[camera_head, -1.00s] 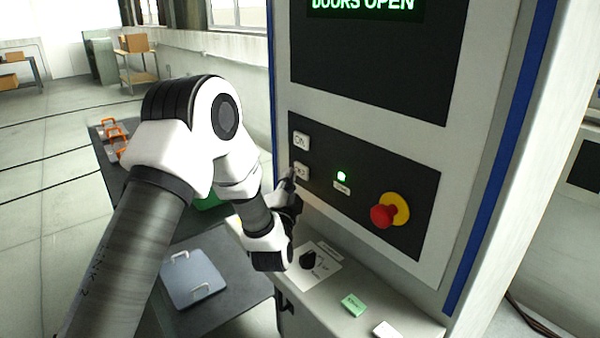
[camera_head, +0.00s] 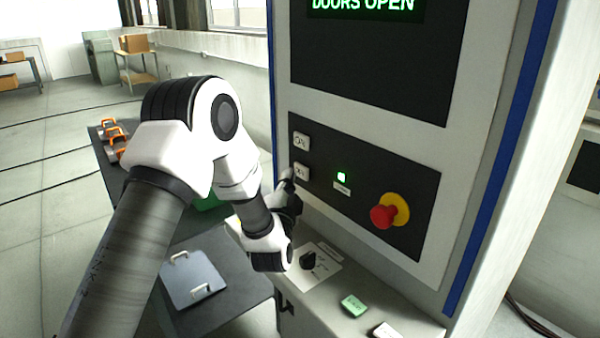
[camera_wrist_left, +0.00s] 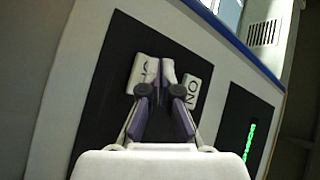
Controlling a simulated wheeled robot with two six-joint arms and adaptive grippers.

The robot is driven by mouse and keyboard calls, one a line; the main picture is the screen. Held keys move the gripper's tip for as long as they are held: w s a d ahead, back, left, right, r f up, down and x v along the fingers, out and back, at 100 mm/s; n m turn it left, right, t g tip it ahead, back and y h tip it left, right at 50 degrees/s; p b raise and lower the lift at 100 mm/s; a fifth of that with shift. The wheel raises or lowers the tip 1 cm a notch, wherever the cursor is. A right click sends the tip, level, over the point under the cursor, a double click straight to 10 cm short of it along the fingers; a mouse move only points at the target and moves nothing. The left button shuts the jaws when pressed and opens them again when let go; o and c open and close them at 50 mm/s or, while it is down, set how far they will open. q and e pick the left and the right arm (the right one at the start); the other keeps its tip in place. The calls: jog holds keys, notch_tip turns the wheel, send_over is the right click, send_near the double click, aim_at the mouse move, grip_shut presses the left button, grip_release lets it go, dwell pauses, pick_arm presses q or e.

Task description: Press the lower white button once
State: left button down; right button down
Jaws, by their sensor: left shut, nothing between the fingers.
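The lower white button (camera_head: 301,171) sits on the dark control panel (camera_head: 368,160), directly below the upper white button (camera_head: 301,141). My left gripper (camera_head: 289,175) is shut and empty, with its fingertips just left of the lower button in the head view. In the left wrist view, which is turned sideways, the shut fingertips (camera_wrist_left: 163,72) overlap the inner side of the lower button (camera_wrist_left: 139,73). The upper button (camera_wrist_left: 192,92) is to their right. I cannot tell whether the fingertips touch the lower button. My right gripper is not in view.
A green light (camera_head: 341,177) and a red emergency knob (camera_head: 383,216) on a yellow ring are further right on the panel. A screen (camera_head: 372,50) above reads "DOORS OPEN".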

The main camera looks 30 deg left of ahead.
pick_arm(q)
jog(key=shift+w+d, duration=0.2)
jog(key=shift+w, duration=0.2)
jog(key=shift+w+d, duration=0.1)
jog(key=shift+w, duration=0.25)
dwell(0.7)
jog(key=shift+s, duration=0.1)
jog(key=shift+s+a, duration=0.3)
jog(key=shift+s, duration=0.4)
jog(key=s, duration=0.1)
jog(key=s+a, duration=0.1)
jog(key=s, duration=0.1)
jog(key=s+a, duration=0.1)
jog(key=shift+s, duration=0.3)
dwell(0.7)
